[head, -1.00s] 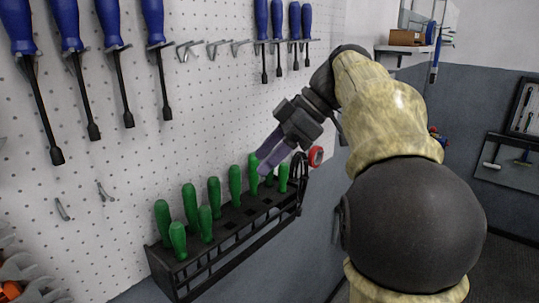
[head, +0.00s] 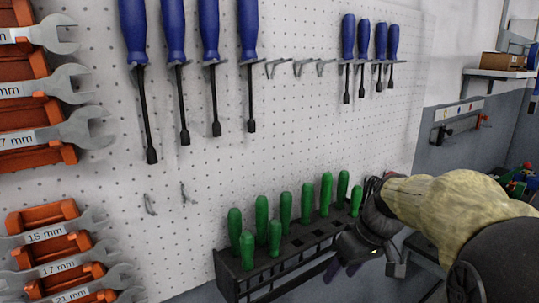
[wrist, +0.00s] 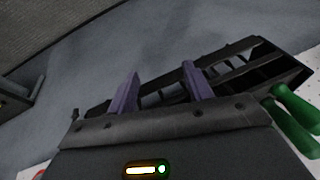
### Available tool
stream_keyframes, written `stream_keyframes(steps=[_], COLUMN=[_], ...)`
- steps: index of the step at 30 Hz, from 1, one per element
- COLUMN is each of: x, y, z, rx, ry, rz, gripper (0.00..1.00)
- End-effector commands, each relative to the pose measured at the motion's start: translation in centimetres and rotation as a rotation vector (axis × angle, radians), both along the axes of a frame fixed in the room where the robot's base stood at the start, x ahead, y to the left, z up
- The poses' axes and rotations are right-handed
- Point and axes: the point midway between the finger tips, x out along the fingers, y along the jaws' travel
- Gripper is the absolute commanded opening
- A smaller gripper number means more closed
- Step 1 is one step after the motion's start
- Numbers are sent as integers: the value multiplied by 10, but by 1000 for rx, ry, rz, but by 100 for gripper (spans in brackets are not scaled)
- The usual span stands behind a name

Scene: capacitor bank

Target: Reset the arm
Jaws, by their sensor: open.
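My gripper (wrist: 158,95) shows in the wrist view with its two purple fingers apart and nothing between them. Past the fingers are the black tool rack and grey floor. In the head view my gripper (head: 332,270) is low at the right end of the rack, pointing down, with its fingertips mostly hidden. My arm reaches in from the right edge, bent low.
A black rack (head: 232,281) on the white pegboard (head: 300,130) holds several green-handled screwdrivers (head: 286,208), close to my gripper. Blue-handled drivers (head: 209,28) hang above. Wrenches (head: 70,130) sit in orange holders at left. A shelf (head: 500,73) is at far right.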

Motion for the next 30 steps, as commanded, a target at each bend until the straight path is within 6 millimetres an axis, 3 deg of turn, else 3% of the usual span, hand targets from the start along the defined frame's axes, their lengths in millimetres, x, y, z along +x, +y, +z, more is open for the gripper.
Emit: stream_keyframes(steps=[1, 6, 13, 18, 30], x=[-10, -40, -86, -101, -101], y=[0, -2, 2, 5, 5], z=[-21, -81, -140, -155, -155], rx=[-31, -139, -220, -223, -222], ry=[26, 56, 20, -5, -6], rz=[-56, -245, -420, -469, -474], gripper=[51, 51, 51, 51, 51])
